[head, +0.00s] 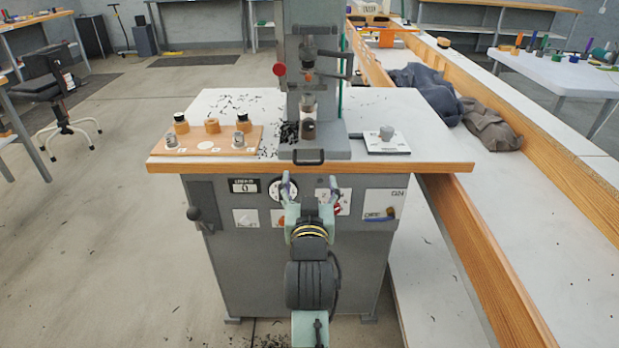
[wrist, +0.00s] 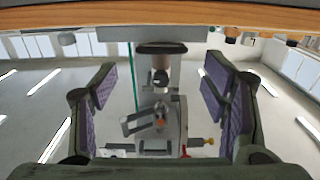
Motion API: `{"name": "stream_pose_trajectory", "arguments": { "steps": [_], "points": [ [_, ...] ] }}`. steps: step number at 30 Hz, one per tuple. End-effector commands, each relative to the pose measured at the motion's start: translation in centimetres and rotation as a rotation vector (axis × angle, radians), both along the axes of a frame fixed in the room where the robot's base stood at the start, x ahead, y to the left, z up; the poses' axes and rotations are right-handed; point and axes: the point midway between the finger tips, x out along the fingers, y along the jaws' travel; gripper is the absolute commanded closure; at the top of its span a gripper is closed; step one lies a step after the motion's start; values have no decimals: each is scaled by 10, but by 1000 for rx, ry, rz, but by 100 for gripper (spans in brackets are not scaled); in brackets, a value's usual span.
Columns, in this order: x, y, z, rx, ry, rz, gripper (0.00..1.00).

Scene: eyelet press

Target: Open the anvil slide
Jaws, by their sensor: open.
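The anvil slide (head: 337,153) is a grey plate at the foot of the press, on the table top. Its black bar handle (head: 308,157) faces the table's front edge. In the wrist view, which is upside down, a dark handle (wrist: 160,47) shows between my fingers near the top. My gripper (head: 309,187) is open and empty in front of the cabinet, just below the table edge and in line with the handle. Its purple-padded fingers stand wide apart in the wrist view (wrist: 163,98). It does not appear to touch the handle. My wrist hides part of the cabinet front.
A wooden board (head: 220,141) with several dies lies left of the press. A white plate (head: 380,146) with a grey knob lies right. The press column (head: 315,80) rises behind, with a red-knobbed lever (head: 279,69). The wooden table edge (head: 400,168) runs above my gripper. Black scraps litter the top.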

Motion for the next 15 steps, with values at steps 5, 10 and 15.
{"name": "stream_pose_trajectory", "arguments": {
  "steps": [5, 10, 15],
  "points": [
    [35, 0, 4, -1, 1, 0, 32],
    [63, 0, 3, 0, 1, 1, 32],
    [78, 1, 2, 0, 0, 1, 32]
  ]
}}
